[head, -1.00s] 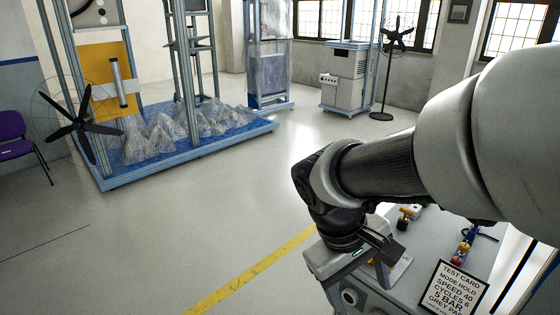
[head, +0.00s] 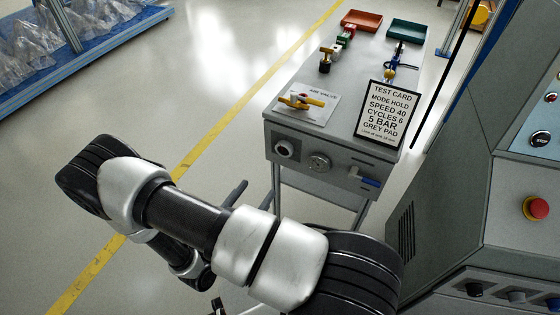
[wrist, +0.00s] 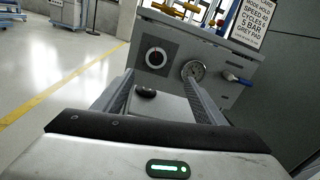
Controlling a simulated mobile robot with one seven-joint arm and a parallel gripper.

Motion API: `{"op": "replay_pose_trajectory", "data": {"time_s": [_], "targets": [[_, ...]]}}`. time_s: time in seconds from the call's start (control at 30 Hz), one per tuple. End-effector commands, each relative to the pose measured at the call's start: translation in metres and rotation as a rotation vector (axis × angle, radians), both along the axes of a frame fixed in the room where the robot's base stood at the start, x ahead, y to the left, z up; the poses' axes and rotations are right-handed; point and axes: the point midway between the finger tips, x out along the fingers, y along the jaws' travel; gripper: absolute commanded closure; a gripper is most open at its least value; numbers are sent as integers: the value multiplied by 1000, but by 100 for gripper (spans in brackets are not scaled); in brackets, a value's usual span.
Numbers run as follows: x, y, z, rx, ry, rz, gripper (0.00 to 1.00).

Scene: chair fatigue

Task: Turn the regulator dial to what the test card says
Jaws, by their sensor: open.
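The test card (head: 387,113) stands on the grey bench and reads mode hold, speed 40, cycles 6, 5 bar, grey pad. On the bench front is a round dark dial (head: 285,148), which looks like the regulator dial; its setting is too small to read. In the wrist view the dial (wrist: 157,57) has a pale ring on a dark square plate. A round gauge (wrist: 193,70) is just right of it. My gripper (wrist: 158,78) is open and empty, pointing at the bench front, apart from the dial. In the head view my arm partly hides the gripper.
A blue-handled lever (head: 368,182) sticks out right of the gauge. Red (head: 361,20) and green (head: 408,31) trays lie at the back. A machine panel (head: 520,205) stands close at right.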

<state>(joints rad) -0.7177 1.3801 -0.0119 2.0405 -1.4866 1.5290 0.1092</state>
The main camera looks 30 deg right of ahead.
Motion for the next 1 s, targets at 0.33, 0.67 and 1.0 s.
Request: {"op": "replay_pose_trajectory", "data": {"time_s": [0.33,0.67,1.0], "targets": [[18,-24,-14,-25,19,38,35],[63,-81,-14,-21,17,35,35],[98,-126,-14,-21,18,37,35]]}}
